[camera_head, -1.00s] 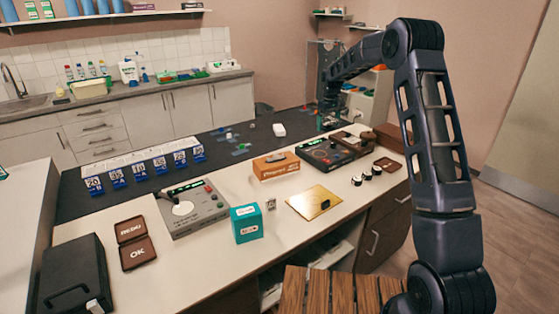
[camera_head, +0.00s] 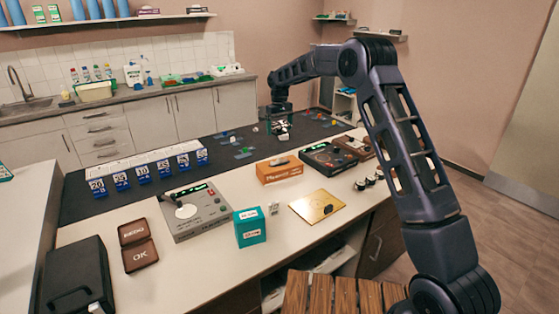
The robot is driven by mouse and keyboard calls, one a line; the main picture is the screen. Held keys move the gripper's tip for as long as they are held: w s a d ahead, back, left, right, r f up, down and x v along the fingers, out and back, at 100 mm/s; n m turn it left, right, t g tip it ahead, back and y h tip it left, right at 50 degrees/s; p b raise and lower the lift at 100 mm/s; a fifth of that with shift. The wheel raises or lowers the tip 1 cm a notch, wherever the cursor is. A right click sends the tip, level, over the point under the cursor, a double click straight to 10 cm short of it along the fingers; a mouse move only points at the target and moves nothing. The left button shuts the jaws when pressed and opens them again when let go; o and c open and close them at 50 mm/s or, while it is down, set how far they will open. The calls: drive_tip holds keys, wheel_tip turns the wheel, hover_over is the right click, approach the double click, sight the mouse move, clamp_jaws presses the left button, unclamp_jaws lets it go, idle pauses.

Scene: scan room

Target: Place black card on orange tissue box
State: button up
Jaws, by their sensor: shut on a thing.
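The orange tissue box (camera_head: 279,173) stands on the white counter near its middle, with a dark patch on its top. My gripper (camera_head: 280,133) is behind it and slightly above, over the dark rear strip of the counter, apart from the box. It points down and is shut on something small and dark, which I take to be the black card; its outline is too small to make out. A pale thing shows behind or between the fingers.
A teal box (camera_head: 249,227), a grey device (camera_head: 194,211) and a gold plate (camera_head: 317,207) stand in front of the tissue box. A black device (camera_head: 327,159) is close on its right. Blue number stands (camera_head: 142,174) line the left. The dark strip (camera_head: 225,160) has some free room.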

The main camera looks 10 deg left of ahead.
sight(280, 132)
wheel_tip(280, 132, down, 16)
drive_tip(key=shift+r, duration=0.1)
idle(0.5)
drive_tip(key=o, duration=0.8)
drive_tip(key=shift+c, duration=0.2)
wheel_tip(280, 132, up, 12)
